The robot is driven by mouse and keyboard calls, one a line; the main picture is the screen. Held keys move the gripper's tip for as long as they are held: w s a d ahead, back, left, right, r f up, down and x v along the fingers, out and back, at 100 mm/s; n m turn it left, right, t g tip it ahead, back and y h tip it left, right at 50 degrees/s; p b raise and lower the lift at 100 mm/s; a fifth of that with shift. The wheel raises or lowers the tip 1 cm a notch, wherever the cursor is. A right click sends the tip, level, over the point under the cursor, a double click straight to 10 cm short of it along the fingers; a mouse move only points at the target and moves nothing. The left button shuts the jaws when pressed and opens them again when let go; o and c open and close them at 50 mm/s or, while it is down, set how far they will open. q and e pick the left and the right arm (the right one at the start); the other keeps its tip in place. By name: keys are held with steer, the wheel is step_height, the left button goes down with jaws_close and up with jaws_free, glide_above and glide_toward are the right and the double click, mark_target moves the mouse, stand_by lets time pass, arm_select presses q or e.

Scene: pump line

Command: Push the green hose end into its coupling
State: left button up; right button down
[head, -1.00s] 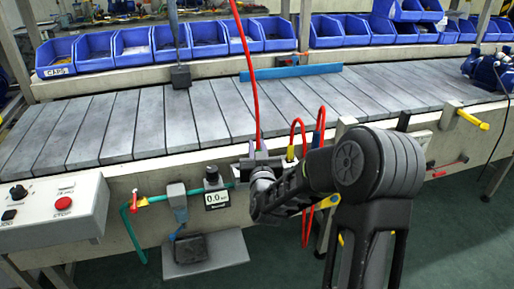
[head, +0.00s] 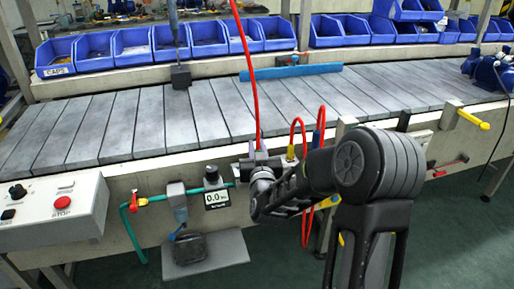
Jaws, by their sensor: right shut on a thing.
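My right gripper (head: 260,163) is at the front edge of the conveyor, beside a grey block, with its arm coming in from the lower right. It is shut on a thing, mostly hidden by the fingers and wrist. A red hose (head: 249,75) hangs from above and runs down to the fingers. I see no green marking on it; the green hose end and its coupling cannot be made out behind the gripper. A looped red hose (head: 305,225) with a yellow collar (head: 290,153) and a blue collar (head: 317,139) stands just right of the gripper. My left gripper is out of view.
A gauge reading 0.0 (head: 216,198) and a green pipe (head: 152,198) are left of the gripper. A control box (head: 50,215) is at the far left. Blue bins (head: 205,40) line the back. A blue bar (head: 290,72) lies on the otherwise largely clear conveyor (head: 120,125).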

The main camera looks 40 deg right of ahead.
steer(key=shift+f, duration=0.1)
steer(key=c, duration=1.3)
jaws_free()
steer(key=shift+o, duration=0.7)
steer(key=v, duration=0.7)
steer(key=shift+b, duration=0.45)
